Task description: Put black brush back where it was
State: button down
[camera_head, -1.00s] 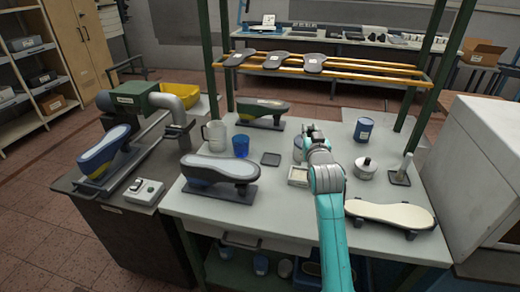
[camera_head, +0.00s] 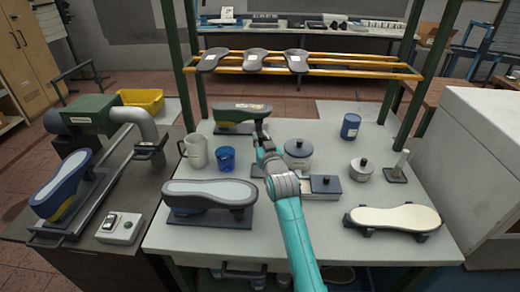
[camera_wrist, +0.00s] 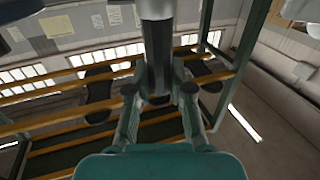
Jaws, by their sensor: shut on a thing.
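In the head view my gripper (camera_head: 262,138) is above the worktable (camera_head: 290,232), left of the lidded pot and in front of the rear shoe last (camera_head: 241,113). The brush is too small to make out there. An upright post on a dark base (camera_head: 397,168) stands at the table's right.
A mug (camera_head: 194,151), blue cup (camera_head: 226,158), grey-topped last (camera_head: 210,192), lidded pot (camera_head: 298,153), small lidded tin (camera_head: 361,169), blue can (camera_head: 350,126) and cream-topped last (camera_head: 395,218) crowd the table. A yellow-railed rack (camera_head: 340,68) rises behind. The front middle-right is clear.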

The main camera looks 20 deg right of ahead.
jog(key=shift+f, duration=1.9)
jog(key=shift+f, duration=0.1)
jog(key=c, duration=1)
grip_release()
jog(key=shift+c, duration=0.2)
jog(key=shift+s, duration=0.15)
jog(key=s, duration=1.1)
jog(key=shift+s, duration=0.4)
